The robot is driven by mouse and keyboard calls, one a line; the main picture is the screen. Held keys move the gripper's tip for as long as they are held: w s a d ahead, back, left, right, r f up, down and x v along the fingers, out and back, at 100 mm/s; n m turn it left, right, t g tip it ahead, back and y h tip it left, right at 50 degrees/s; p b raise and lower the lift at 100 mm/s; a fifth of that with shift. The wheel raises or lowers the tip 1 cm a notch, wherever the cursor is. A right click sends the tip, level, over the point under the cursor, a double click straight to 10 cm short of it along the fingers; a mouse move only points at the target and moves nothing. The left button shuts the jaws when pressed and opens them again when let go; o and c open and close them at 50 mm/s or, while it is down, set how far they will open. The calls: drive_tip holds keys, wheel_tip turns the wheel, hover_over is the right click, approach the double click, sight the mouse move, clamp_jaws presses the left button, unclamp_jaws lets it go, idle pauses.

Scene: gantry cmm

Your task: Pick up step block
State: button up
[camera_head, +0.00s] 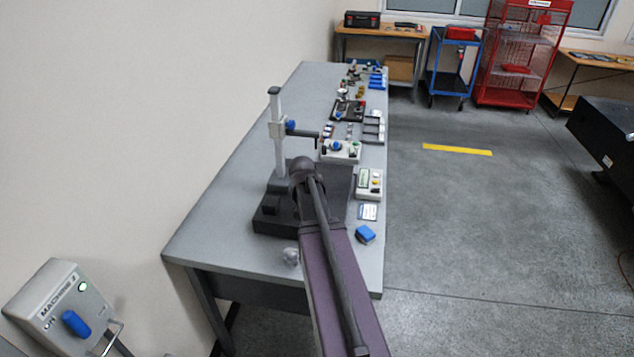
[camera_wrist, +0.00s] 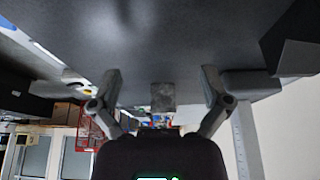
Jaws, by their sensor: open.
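In the wrist view, which looks upside down, a small dark grey block (camera_wrist: 162,95) sits on a dark flat surface (camera_wrist: 150,40); I take it to be the step block. My gripper (camera_wrist: 161,82) is open, with one finger on each side of the block and a gap on both sides. I cannot tell how far ahead of the fingertips the block lies. In the head view my arm covers part of the dark plate (camera_head: 336,184) on the bench, and I make out neither the block nor my fingers there.
A height stand (camera_head: 278,140) with a pale column rises left of my arm on the long grey bench (camera_head: 225,215). A blue block (camera_head: 365,234), a display device (camera_head: 369,183) and a small silvery object (camera_head: 291,257) lie nearby. Several tools crowd the bench's far end.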

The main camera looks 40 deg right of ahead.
drive_tip(key=shift+w+d, duration=1.2)
drive_tip(key=shift+d, duration=0.2)
drive_tip(key=shift+w+d, duration=1.15)
drive_tip(key=shift+d, duration=0.2)
drive_tip(key=shift+w, duration=0.1)
drive_tip(key=w+d, duration=0.3)
drive_tip(key=shift+d, duration=0.35)
drive_tip(key=shift+w+d+f+b, duration=0.1)
drive_tip(key=shift+f+b, duration=0.5)
clamp_jaws()
drive_tip(key=shift+r, duration=0.1)
drive_tip(key=shift+r, duration=0.1)
